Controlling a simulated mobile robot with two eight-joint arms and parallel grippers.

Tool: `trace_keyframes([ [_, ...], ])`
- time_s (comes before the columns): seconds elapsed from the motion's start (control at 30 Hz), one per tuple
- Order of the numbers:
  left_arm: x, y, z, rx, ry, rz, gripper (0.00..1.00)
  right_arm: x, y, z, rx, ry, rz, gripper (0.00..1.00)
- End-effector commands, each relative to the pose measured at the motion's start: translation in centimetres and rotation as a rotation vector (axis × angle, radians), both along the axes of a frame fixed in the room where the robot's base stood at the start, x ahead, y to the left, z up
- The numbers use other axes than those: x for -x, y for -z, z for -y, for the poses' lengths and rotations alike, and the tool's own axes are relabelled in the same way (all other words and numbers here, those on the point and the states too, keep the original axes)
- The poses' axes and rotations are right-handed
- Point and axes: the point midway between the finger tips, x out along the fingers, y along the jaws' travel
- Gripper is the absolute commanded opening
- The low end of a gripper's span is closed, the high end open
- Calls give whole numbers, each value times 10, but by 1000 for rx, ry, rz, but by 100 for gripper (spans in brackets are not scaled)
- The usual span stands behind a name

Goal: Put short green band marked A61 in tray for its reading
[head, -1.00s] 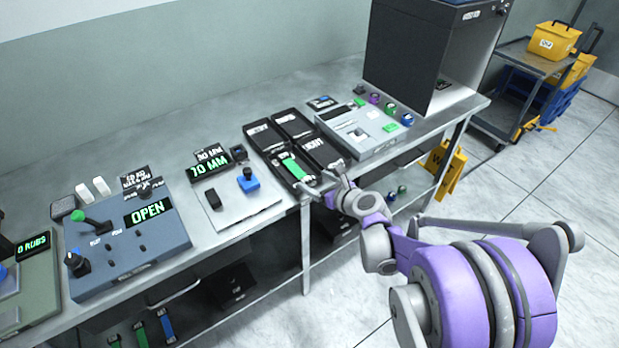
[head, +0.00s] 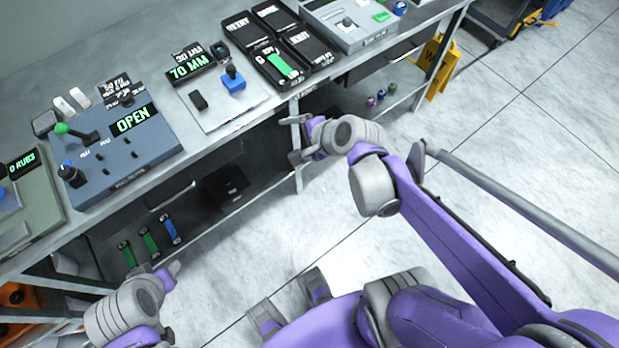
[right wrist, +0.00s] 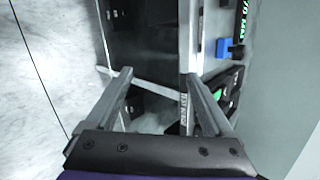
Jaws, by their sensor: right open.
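A short green band (head: 283,66) lies in the front-left compartment of the black labelled tray (head: 314,58) on the bench; it also shows in the right wrist view (right wrist: 217,93). I cannot read its mark. Two more green bands (head: 126,254) (head: 150,243) and a blue band (head: 169,229) are at the lower shelf, below the bench's front edge. My right gripper (head: 290,138) is open and empty, in front of the bench edge near the tray; its fingers (right wrist: 157,76) stand apart in the wrist view. My left gripper (head: 172,278) is at the lower left, its jaws unclear.
On the bench stand a blue-grey console (head: 120,145) reading OPEN, a plate with a 70 MM display (head: 192,66) and a blue-handled device (head: 233,78). A yellow floor sign (head: 440,65) stands at the right. The floor in front is free.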

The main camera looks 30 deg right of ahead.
Motion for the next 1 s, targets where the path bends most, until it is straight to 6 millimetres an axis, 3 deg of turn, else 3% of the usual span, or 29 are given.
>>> trace_keyframes([
  [0.03,0,0,0,0,0,0,50,21,6,-18,177,-194,-15,86],
  [0.2,0,0,0,0,0,0,50,79,21,-37,707,-796,-46,86],
  [0.4,0,0,0,0,0,0,50,111,27,-33,1031,-1203,-64,86],
  [0.77,0,-1,0,0,0,0,50,115,27,-30,1089,-1274,-70,86],
  [0.87,-2,-11,0,0,0,5,50,113,17,-30,1090,-1270,-67,86],
  [1.0,-10,-39,0,0,0,19,50,105,-11,-30,1099,-1261,-55,86],
])
